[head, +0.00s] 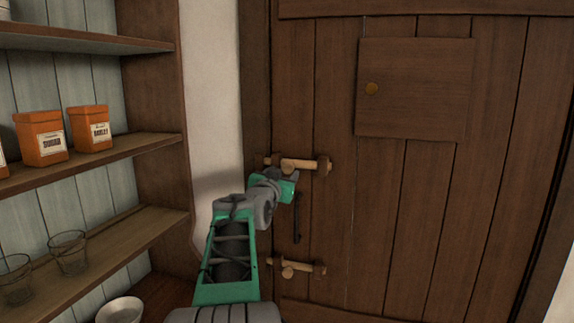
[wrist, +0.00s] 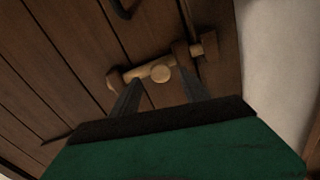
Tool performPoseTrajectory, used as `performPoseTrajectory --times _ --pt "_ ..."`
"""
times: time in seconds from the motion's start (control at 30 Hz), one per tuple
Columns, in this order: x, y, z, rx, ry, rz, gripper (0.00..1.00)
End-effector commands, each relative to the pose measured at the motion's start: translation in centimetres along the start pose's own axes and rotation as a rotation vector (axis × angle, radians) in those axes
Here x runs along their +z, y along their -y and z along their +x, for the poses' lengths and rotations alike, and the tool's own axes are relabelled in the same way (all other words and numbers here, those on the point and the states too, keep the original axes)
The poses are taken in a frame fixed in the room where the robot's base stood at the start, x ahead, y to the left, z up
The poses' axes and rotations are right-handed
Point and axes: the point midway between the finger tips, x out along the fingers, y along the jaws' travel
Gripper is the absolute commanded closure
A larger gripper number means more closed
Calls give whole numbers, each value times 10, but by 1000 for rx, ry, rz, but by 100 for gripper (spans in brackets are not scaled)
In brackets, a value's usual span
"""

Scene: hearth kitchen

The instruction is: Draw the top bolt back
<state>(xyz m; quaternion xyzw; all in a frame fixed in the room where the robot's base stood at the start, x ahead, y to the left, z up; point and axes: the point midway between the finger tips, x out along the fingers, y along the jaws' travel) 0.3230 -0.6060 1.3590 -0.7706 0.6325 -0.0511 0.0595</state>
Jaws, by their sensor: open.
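The top bolt (head: 300,164) is a pale wooden rod lying level on the dark plank door, with a round knob. Its left end reaches a bracket at the door's left edge, by the frame. My gripper (head: 288,181) is just below and in front of it in the head view, partly covering that area. In the wrist view, which is turned over, the bolt's round knob (wrist: 161,74) appears between the tips of my open fingers (wrist: 162,84). I cannot tell whether either finger touches it.
A lower bolt (head: 290,267) and a dark pull handle (head: 296,218) are on the door (head: 420,220) below. A small hatch (head: 415,90) is higher up. Shelves (head: 90,160) with orange tins and glasses stand left of my arm, beyond a strip of pale wall (head: 212,100).

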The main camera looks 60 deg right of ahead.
Motion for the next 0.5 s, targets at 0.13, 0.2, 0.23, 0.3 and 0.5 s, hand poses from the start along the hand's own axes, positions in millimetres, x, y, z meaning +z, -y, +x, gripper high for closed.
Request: performPoseTrajectory --times 0.13,0.2,0.23,0.3,0.5 --pt "-3 0 31 2 4 -1 47" --pt "-3 0 42 1 3 -1 47" --pt "-2 0 45 1 4 -1 47" --pt "-2 0 51 0 3 0 47" --pt "0 1 54 -2 2 0 47"
